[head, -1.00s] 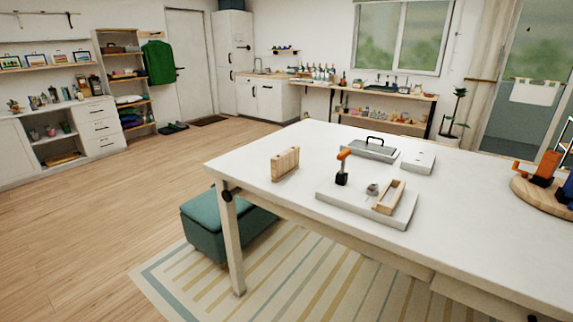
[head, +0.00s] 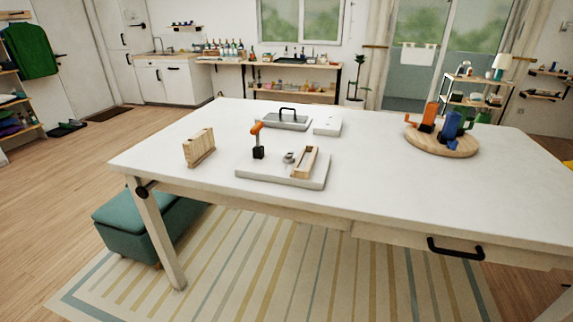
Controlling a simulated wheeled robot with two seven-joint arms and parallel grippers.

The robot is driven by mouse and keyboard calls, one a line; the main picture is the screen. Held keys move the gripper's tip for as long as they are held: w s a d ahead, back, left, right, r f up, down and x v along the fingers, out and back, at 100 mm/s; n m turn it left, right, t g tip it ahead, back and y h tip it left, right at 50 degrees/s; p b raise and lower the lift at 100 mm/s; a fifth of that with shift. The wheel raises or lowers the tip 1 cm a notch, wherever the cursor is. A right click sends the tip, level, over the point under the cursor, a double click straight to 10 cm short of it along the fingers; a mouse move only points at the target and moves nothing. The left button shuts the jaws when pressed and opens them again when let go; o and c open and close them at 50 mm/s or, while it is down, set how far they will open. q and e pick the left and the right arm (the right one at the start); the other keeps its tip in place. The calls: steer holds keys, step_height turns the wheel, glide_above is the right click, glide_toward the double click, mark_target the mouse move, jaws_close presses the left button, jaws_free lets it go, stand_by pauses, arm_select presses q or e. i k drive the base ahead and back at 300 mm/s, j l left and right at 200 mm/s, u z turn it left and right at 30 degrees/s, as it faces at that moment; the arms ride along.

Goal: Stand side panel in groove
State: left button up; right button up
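A light wooden panel piece (head: 199,148) stands upright near the left side of the white table; it looks like several thin panels side by side, but I cannot tell for sure. A pale grey board (head: 262,177) lies on the table to its right. On the board stand an orange-handled clamp (head: 257,140) with a black base, a small grey metal part (head: 288,158) and a small wooden frame or open box (head: 305,162). A groove is too small to make out. Neither of my grippers is in view.
The white table (head: 400,190) has clear space at its front and right. Behind the board are a grey tray (head: 284,122) with a black handle and a white box (head: 328,127). A round wooden turntable (head: 442,143) holds orange, blue and green tools. A green ottoman (head: 130,232) sits below left.

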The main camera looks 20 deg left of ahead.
mark_target(309, 170)
steer(key=i+j, duration=0.5)
steer(key=i+j+u, duration=0.1)
steer(key=i+j, duration=0.4)
steer(key=j, duration=0.25)
